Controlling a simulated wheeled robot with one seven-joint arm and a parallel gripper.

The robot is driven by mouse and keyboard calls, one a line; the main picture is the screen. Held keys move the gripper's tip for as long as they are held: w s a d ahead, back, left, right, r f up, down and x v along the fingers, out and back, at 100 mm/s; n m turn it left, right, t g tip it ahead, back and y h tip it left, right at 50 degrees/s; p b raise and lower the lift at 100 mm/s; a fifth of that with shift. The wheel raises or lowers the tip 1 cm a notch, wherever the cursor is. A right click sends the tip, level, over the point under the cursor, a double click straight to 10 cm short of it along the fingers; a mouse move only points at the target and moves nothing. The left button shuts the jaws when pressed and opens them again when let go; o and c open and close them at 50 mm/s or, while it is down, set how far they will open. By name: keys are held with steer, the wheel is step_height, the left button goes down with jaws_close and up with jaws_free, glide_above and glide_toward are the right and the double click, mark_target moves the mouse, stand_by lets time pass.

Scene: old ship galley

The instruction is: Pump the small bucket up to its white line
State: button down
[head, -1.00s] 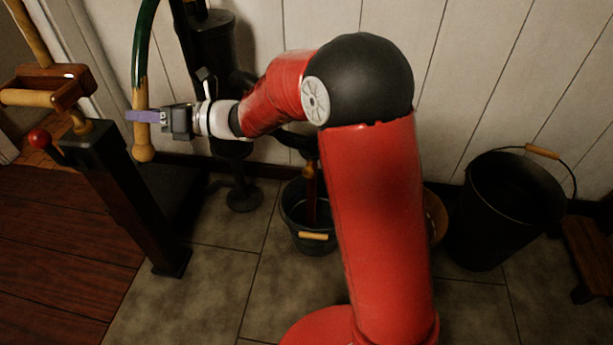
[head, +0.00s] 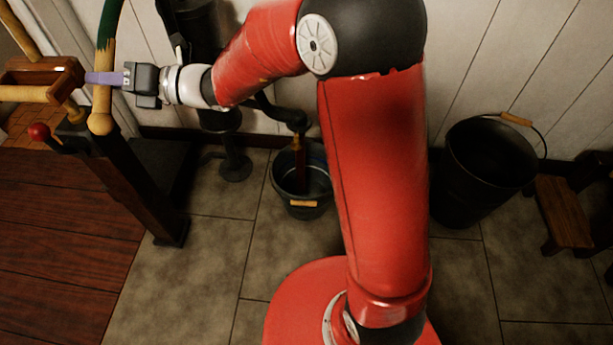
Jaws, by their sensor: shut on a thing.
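My gripper (head: 103,78) is shut on the wooden lower end of the pump handle (head: 102,106), whose upper part is green. The handle's rounded tip sticks out below the fingers. The dark pump body (head: 197,45) stands against the wall, partly behind my arm. Its spout (head: 292,118) curves out over the small bucket (head: 303,190). A thin brownish stream (head: 299,160) seems to run from the spout into the bucket. The small bucket is dark, with a wooden grip at its front. Its white line and water level cannot be made out clearly.
A large black bucket (head: 483,172) stands by the wall on the right, beside a wooden stool (head: 565,212). A dark post (head: 130,180) with a red-knobbed lever (head: 40,132) stands at left. The tiled floor (head: 200,290) in front is clear.

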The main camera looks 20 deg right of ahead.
steer(key=shift+r, duration=0.25)
